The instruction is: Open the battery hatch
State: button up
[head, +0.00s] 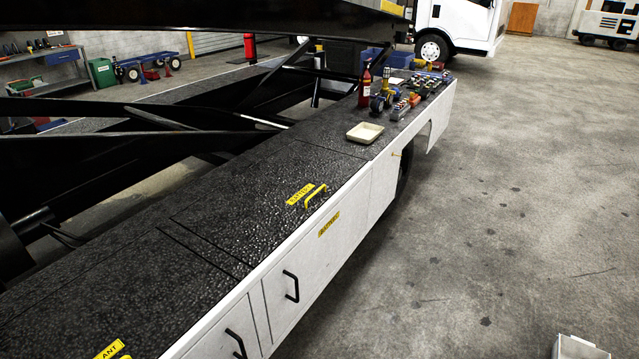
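The battery hatch (250,215) is a black, rough-textured panel in the top deck of the belt loader. It lies flush and shut. A yellow label (300,194), probably reading "BATTERY", and a yellow bar handle (315,196) sit near its right edge. Below it, the white side panel (318,255) carries a second yellow label (328,224) and a black handle (291,286). My gripper is not in view.
A cream tray (365,133) rests on the deck beyond the hatch. A red extinguisher (365,87) and several small items stand further back. Black boom beams (130,135) run along the deck's left side. The concrete floor (500,200) on the right is mostly clear.

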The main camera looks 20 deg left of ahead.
aim_at(250, 214)
jog(key=i, duration=0.15)
jog(key=z, duration=0.75)
jog(key=k, duration=0.15)
jog(key=u, duration=2.7)
jog(key=i, duration=0.6)
jog(key=u, duration=0.15)
jog(key=k, duration=0.25)
jog(key=z, duration=0.05)
